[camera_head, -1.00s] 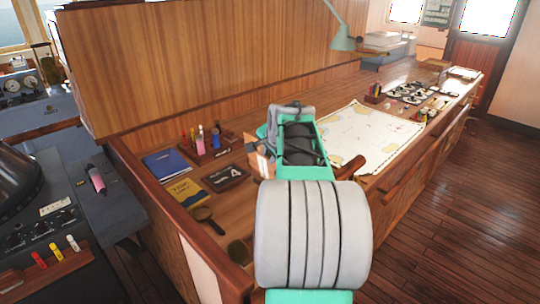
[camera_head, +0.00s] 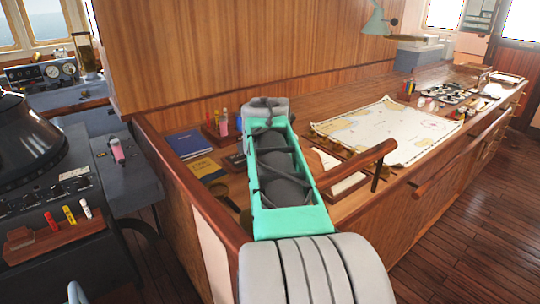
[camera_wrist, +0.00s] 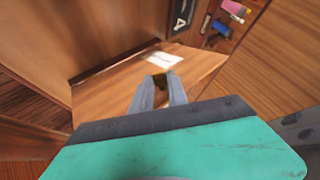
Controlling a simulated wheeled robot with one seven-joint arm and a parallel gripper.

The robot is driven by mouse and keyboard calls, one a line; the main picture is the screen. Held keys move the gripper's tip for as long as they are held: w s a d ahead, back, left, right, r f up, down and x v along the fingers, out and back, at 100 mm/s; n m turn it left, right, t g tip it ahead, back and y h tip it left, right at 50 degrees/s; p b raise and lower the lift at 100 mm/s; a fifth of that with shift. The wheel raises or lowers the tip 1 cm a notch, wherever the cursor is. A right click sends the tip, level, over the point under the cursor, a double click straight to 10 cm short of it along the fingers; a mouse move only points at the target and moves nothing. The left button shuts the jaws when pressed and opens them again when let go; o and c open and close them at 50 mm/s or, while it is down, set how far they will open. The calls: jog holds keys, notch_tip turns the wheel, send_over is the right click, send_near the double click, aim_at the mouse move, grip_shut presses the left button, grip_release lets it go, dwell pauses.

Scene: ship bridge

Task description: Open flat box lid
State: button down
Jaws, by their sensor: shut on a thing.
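In the wrist view a light wooden panel, apparently the flat box lid (camera_wrist: 112,92), lies below the fingers, with a white label (camera_wrist: 164,59) on it. My gripper (camera_wrist: 159,80) is shut on a small dark gold-brown piece at the panel, seemingly its knob or tab. In the head view my arm hides the gripper and most of the box area. How far the lid is raised cannot be told.
The chart desk holds a blue book (camera_head: 189,143), a yellow book (camera_head: 204,168) and a sea chart (camera_head: 395,128). A wooden handrail (camera_head: 358,164) runs close to the right of my arm. A dark console (camera_head: 60,190) stands at the left.

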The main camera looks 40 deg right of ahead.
jog(key=a+f+h+b, duration=0.1)
jog(key=b, duration=0.1)
jog(key=a+f+b, duration=0.1)
jog(key=b, duration=0.1)
jog(key=a+f+n+h+b, duration=0.1)
jog(key=a+b, duration=0.1)
jog(key=shift+w+f+h, duration=0.2)
jog(key=shift+w+h, duration=0.05)
jog(key=shift+h, duration=0.05)
jog(key=c, duration=1.3)
grip_release()
jog(key=shift+r, duration=0.1)
jog(key=v, duration=0.7)
jog(key=shift+s+a, duration=0.25)
jog(key=shift+s, duration=0.05)
jog(key=shift+r, duration=0.15)
